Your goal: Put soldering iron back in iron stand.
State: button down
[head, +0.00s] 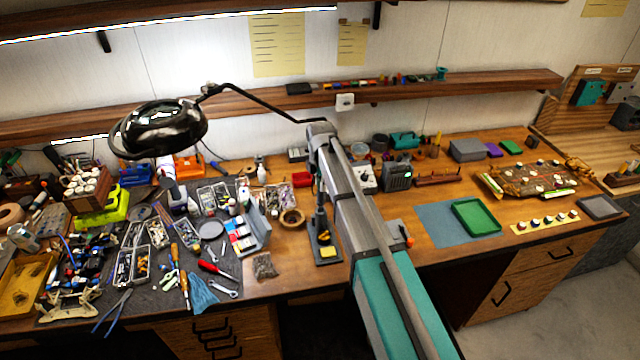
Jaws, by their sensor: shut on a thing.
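The iron stand (325,243) is on the bench just left of my arm, with a dark base and a yellow sponge (328,252) at its front. A dark upright part rises from its back; I cannot tell whether an iron sits in it. My arm reaches from the lower right up over the bench and covers the area right of the stand. My gripper cannot be made out in the head view. A small grey piece with an orange end (409,242) shows at the arm's right side; I cannot tell what it is. I cannot identify the soldering iron.
A black lamp (160,128) hangs over the left bench. Tools and small parts crowd the dark mat (150,290). A round wooden bowl (292,218) and a small bag (264,266) lie left of the stand. A green tray (475,217) is on the right.

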jog(key=shift+f+b, duration=1.6)
jog(key=shift+f, duration=0.1)
jog(key=shift+c, duration=2)
grip_release()
jog(key=o, duration=0.4)
jog(key=shift+r, duration=0.15)
jog(key=shift+r+p, duration=4.4)
jog(key=shift+p, duration=0.15)
